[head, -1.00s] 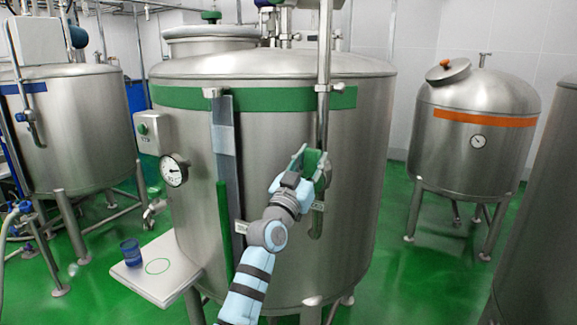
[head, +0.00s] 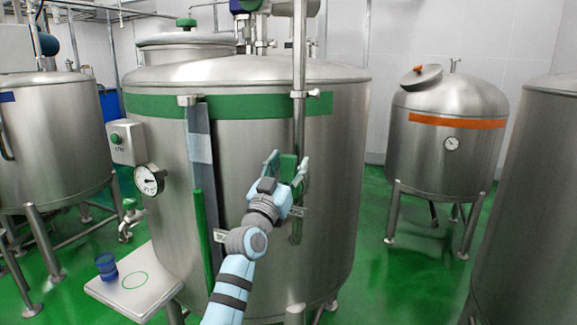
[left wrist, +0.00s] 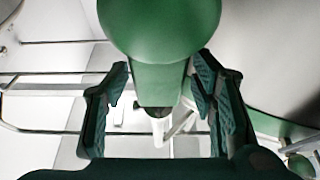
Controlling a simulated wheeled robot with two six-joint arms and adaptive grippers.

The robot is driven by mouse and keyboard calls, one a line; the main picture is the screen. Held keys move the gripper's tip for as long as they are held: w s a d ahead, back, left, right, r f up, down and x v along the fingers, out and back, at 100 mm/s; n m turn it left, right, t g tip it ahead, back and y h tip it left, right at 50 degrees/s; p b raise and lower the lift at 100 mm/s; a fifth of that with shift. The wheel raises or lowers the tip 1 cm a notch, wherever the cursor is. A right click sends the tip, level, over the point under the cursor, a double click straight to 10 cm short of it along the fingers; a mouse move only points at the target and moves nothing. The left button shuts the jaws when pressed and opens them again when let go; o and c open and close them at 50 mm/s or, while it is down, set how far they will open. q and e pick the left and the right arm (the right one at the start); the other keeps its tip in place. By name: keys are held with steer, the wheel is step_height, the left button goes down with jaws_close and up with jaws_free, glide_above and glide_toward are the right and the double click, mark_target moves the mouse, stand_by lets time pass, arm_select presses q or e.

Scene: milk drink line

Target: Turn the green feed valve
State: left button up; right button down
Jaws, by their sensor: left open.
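The green feed valve (head: 288,167) is on the vertical steel pipe in front of the large tank with the green band. My left gripper (head: 287,165) is open at the valve, with one finger on each side of its green part. In the left wrist view, the valve's rounded green handle (left wrist: 160,28) fills the top middle, and its narrower green part drops between the open fingers of the left gripper (left wrist: 160,78). Small gaps show beside that part; I cannot tell whether either finger touches it. My right gripper is not in view.
The tank (head: 335,130) carries a dial gauge (head: 149,180) and a green-button box (head: 127,142) at its left. A blue cup (head: 106,266) stands on a pale shelf (head: 165,284) beside a green ring mark. An orange-banded tank (head: 445,160) stands at right.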

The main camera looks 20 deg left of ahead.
arm_select(q)
steer(key=shift+f, duration=0.1)
steer(key=v, duration=1.2)
